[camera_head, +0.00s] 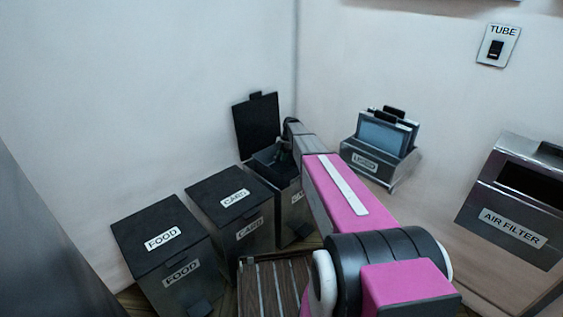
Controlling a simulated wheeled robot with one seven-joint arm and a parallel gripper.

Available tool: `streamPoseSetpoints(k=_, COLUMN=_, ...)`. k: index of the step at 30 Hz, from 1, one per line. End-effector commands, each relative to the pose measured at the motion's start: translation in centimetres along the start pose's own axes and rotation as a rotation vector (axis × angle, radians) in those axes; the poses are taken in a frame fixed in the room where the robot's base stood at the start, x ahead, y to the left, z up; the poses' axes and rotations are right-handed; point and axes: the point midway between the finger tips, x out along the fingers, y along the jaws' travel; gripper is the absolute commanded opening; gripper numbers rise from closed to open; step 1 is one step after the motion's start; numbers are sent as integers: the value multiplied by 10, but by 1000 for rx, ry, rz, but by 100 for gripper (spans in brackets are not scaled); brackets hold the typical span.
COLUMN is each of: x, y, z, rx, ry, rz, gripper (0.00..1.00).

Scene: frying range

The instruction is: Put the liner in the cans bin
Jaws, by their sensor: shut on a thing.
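The cans bin (291,206) is the rightmost of three dark metal bins against the wall. Its black lid (257,125) stands open, and its front label is mostly hidden by my arm. My gripper (283,158) is at the bin's mouth, pointing down into it, and is shut on the liner (266,158). The liner shows only as a dark shape in the opening, hard to tell from the bin's dark inside. My forearm hides the bin's right side. I cannot tell how deep the liner sits.
The FOOD bin (161,239) and CARD bin (234,196) stand shut on the left. A slatted wooden surface (268,288) is at the bottom. A rack with blue-faced panels (382,135) and the AIR FILTER box (512,220) are on the right. A TUBE wall plate (497,45) hangs above.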

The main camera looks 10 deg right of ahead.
Motion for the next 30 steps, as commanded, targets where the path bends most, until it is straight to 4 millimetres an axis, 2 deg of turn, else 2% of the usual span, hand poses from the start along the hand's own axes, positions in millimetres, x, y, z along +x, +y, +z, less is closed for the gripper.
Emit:
streamPoseSetpoints(k=3, x=16, y=0, z=7, rx=0, ry=2, rz=-1, gripper=0)
streamPoseSetpoints(k=5, x=19, y=0, z=8, rx=0, ry=1, rz=-1, gripper=0)
streamPoseSetpoints(k=29, x=30, y=0, z=12, rx=0, ry=0, rz=0, gripper=0)
streamPoseSetpoints(k=30, x=30, y=0, z=13, rx=0, ry=0, rz=0, gripper=24)
